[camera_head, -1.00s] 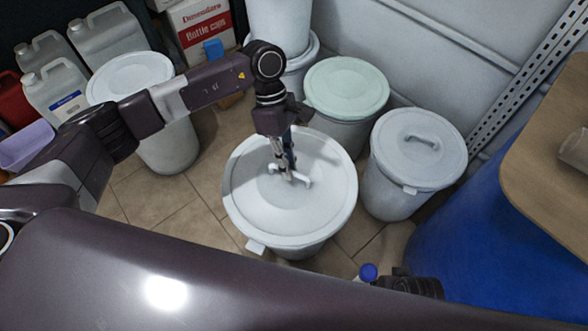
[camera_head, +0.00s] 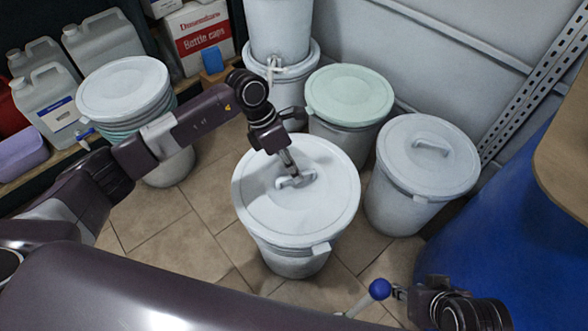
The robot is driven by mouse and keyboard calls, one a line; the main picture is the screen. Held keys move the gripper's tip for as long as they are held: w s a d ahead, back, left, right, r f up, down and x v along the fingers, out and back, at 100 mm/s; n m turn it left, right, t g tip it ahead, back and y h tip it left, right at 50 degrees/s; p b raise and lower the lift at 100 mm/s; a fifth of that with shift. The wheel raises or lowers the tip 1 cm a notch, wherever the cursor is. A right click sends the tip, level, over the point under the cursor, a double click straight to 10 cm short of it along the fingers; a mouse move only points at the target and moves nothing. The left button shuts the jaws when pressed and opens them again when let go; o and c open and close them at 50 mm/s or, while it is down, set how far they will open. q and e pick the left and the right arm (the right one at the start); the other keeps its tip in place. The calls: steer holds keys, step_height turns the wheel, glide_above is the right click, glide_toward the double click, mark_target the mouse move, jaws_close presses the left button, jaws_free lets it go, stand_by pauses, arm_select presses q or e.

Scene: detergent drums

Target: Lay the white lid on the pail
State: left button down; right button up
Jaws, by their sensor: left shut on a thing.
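The white lid (camera_head: 325,205) is a round disc with a bar handle on top and a small tab at its front right rim. It covers the mouth of the pale pail (camera_head: 290,262), whose side shows below the lid. I cannot tell whether the lid rests fully on the rim or sits slightly above it. My left gripper (camera_head: 293,179) points down at the lid's centre and is shut on its handle. My right arm's end (camera_head: 402,293) shows at the bottom right, beside a blue ball on a pale rod; its jaws are not clear.
A pail with a pale green lid (camera_head: 349,92) stands behind, and a white-lidded pail (camera_head: 427,160) stands close at right. Another lidded container (camera_head: 123,88) is at left. A blue drum (camera_head: 490,240) fills the right side. Tiled floor (camera_head: 175,245) is clear at front left.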

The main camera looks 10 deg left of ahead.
arm_select(q)
steer(key=shift+f, duration=0.7)
steer(key=shift+f+b, duration=0.25)
steer(key=shift+b, duration=0.15)
steer(key=shift+f+b, duration=0.5)
steer(key=shift+f, duration=0.5)
steer(key=shift+b, duration=0.3)
arm_select(e)
steer(key=w+a+r+t+y, duration=0.1)
steer(key=w+a+r+t, duration=0.1)
steer(key=w+r+t, duration=0.2)
steer(key=w+a+r+t+y, duration=0.1)
steer(key=w+r, duration=0.4)
steer(key=w, duration=0.5)
steer(key=shift+a+t, duration=0.9)
steer(key=shift+t, duration=0.5)
arm_select(q)
steer(key=shift+f, duration=0.15)
steer(key=shift+f, duration=0.25)
arm_select(e)
steer(key=shift+w+a+r+n+t, duration=0.15)
steer(key=shift+w+r+t, duration=0.2)
steer(key=shift+r, duration=0.2)
steer(key=shift+w+a+r+n+t, duration=0.15)
steer(key=shift+w+r+t, duration=0.1)
steer(key=shift+w+r, duration=0.25)
steer(key=shift+r, duration=0.25)
